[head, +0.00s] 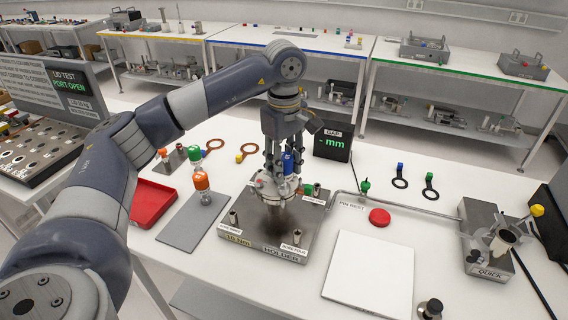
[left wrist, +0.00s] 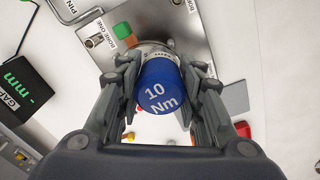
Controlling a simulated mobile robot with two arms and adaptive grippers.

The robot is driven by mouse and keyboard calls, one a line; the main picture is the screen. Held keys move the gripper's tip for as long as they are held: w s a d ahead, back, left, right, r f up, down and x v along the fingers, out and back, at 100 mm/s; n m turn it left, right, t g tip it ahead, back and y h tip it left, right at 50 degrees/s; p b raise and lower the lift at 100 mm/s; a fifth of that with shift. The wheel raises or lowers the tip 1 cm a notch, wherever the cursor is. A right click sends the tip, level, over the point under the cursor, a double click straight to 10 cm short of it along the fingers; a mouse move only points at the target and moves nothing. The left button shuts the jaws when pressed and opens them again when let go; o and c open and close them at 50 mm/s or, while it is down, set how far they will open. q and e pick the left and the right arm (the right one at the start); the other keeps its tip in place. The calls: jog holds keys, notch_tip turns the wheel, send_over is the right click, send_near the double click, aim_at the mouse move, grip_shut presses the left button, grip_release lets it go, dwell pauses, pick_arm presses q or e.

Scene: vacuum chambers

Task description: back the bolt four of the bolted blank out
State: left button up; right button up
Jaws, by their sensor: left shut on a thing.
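My left gripper (head: 278,178) points down over the holder plate and is shut on a blue-capped driver (head: 288,162). The driver's cap reads "10 Nm" in the left wrist view (left wrist: 160,87), where the fingers (left wrist: 163,75) flank it on both sides. Beneath the driver is the round silvery blank (head: 262,183), standing on the steel holder (head: 250,226). Its rim shows behind the cap in the left wrist view (left wrist: 150,49). Bolt four and the driver's tip are hidden, so I cannot tell whether they touch. My right gripper is out of view.
An orange-capped driver (head: 202,188) stands on a grey mat (head: 183,232) beside a red tray (head: 152,203). A "GAP" display (head: 332,142) stands behind the holder. A red puck (head: 380,217), a white sheet (head: 370,272) and the "QUICK" fixture (head: 487,262) are at the right.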

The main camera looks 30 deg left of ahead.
pick_arm(q)
jog(key=n, duration=0.5)
jog(key=shift+p, duration=0.3)
jog(key=shift+n, duration=0.8)
jog(key=n, duration=0.3)
jog(key=n+p, duration=0.1)
jog(key=n, duration=0.2)
jog(key=shift+n, duration=0.4)
jog(key=shift+r+n, duration=0.1)
jog(key=shift+n, duration=0.7)
jog(key=n+p, duration=0.1)
jog(key=n, duration=0.4)
jog(key=shift+n, duration=0.4)
